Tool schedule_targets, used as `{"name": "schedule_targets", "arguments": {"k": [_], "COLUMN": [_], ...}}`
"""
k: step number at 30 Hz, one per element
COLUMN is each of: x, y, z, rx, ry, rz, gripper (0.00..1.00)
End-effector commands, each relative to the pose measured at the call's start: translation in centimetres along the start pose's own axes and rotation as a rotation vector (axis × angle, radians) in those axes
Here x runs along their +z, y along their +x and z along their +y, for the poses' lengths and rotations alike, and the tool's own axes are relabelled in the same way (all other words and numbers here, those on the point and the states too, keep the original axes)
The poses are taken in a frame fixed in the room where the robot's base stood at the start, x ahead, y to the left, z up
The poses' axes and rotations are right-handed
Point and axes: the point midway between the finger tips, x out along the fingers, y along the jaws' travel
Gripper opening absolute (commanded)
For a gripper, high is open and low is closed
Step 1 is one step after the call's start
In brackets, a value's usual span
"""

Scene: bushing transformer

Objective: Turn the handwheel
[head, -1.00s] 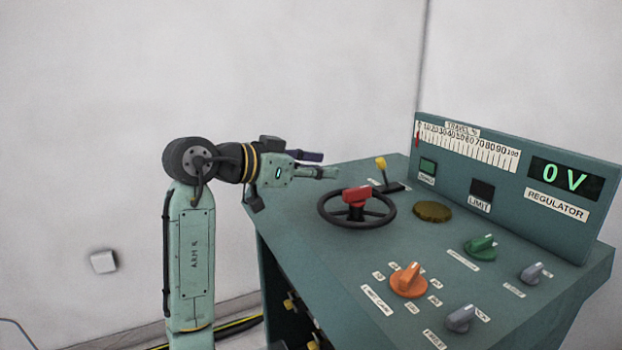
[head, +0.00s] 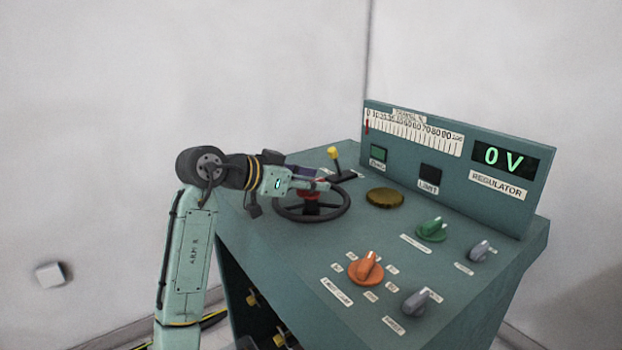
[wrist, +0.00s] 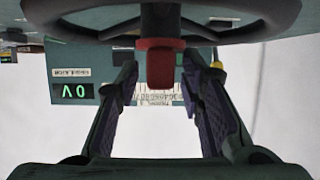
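The handwheel (head: 337,211) is a dark ring with spokes, lying on the sloping top of the green console. At its centre is a red knob (head: 308,196), largely hidden behind my gripper (head: 322,178) in the head view. In the wrist view, the handwheel rim (wrist: 85,22) crosses the top of the picture and the red knob (wrist: 160,66) hangs between the two spread fingers of my gripper (wrist: 160,74). Gaps show on both sides of the knob, so the fingers do not appear to touch it. The regulator display (head: 504,158) reads 0 V.
The console (head: 285,265) carries a yellow-tipped lever (head: 334,153) behind the wheel and a brass disc (head: 385,198) to its right. Orange (head: 367,268), green (head: 432,229) and grey knobs (head: 416,301) stand nearer. The travel scale's red pointer (head: 367,126) is at the left end.

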Motion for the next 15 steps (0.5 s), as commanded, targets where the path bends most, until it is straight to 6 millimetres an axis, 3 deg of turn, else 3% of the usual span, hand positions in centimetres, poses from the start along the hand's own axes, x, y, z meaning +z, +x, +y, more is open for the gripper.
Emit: {"name": "schedule_targets", "arguments": {"k": [8, 15], "x": [0.01, 0.01], "y": [0.19, 0.17], "z": [-0.01, 0.01], "rx": [0.0, 0.0], "ry": [0.0, 0.0], "rz": [0.001, 0.001], "gripper": [0.35, 0.2]}}
